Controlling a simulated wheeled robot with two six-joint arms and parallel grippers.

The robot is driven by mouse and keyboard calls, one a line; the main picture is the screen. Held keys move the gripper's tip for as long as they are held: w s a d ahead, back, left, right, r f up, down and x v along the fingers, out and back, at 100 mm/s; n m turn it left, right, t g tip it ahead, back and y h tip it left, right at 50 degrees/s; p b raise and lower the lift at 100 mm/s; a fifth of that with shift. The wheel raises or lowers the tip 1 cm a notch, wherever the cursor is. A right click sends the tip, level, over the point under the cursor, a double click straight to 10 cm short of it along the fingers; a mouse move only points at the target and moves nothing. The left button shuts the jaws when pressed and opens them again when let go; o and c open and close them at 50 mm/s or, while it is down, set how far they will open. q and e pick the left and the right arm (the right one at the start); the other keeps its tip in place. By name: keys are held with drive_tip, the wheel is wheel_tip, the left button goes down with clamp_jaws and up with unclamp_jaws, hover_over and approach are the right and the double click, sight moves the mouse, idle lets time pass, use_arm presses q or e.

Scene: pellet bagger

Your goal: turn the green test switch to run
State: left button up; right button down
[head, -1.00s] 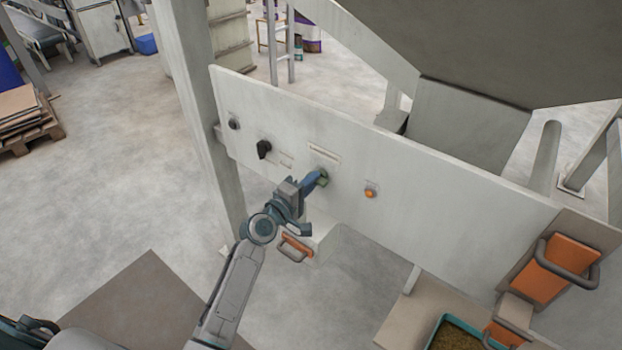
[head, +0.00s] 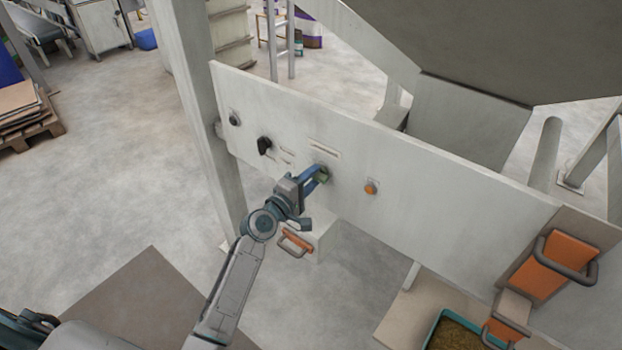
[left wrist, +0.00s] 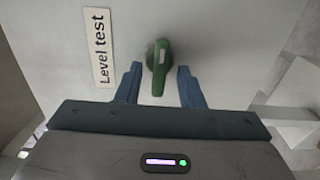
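The green test switch (left wrist: 159,66) is a knob on the pale panel, beside a label (left wrist: 96,47) reading "Level test" in the left wrist view. In the head view the switch (head: 323,178) is partly covered by my gripper. My left gripper (left wrist: 157,86) is open, with its two blue fingers on either side of the knob's lower end and a visible gap on each side. In the head view the left gripper (head: 318,178) reaches the panel at the switch. My right gripper is not in view.
The panel (head: 440,215) also carries a black selector (head: 264,145), a dark round knob (head: 235,119) and an orange button (head: 371,187).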

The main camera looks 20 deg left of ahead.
use_arm(q)
drive_tip(key=b+v, duration=0.1)
drive_tip(key=v, duration=0.9)
drive_tip(key=shift+s, duration=0.4)
drive_tip(key=shift+a, duration=0.15)
drive_tip(key=s+a+f+m+g+y, duration=0.2)
drive_tip(key=s+f, duration=0.1)
drive_tip(key=f, duration=0.9)
drive_tip(key=s+a+f+m+g+y, duration=0.1)
drive_tip(key=s+a+f+g, duration=0.15)
drive_tip(key=f, duration=0.95)
drive_tip(key=s+a+f+m+g+y, duration=0.2)
drive_tip(key=s+f+g, duration=0.15)
drive_tip(key=f, duration=0.85)
drive_tip(key=s+a+f+m+g+y, duration=0.1)
drive_tip(key=s+f+m+g, duration=0.35)
drive_tip(key=s+f, duration=1.35)
drive_tip(key=s+f+m+g, duration=0.1)
drive_tip(key=s+f+m, duration=0.1)
drive_tip(key=s, duration=0.8)
drive_tip(key=s+f+m+g+y, duration=0.1)
drive_tip(key=s+f+m+g, duration=0.1)
drive_tip(key=s, duration=0.8)
wheel_tip(320, 180, down, 3)
drive_tip(key=shift+r+m, duration=0.1)
drive_tip(key=shift+m, duration=0.45)
drive_tip(key=shift+a, duration=0.1)
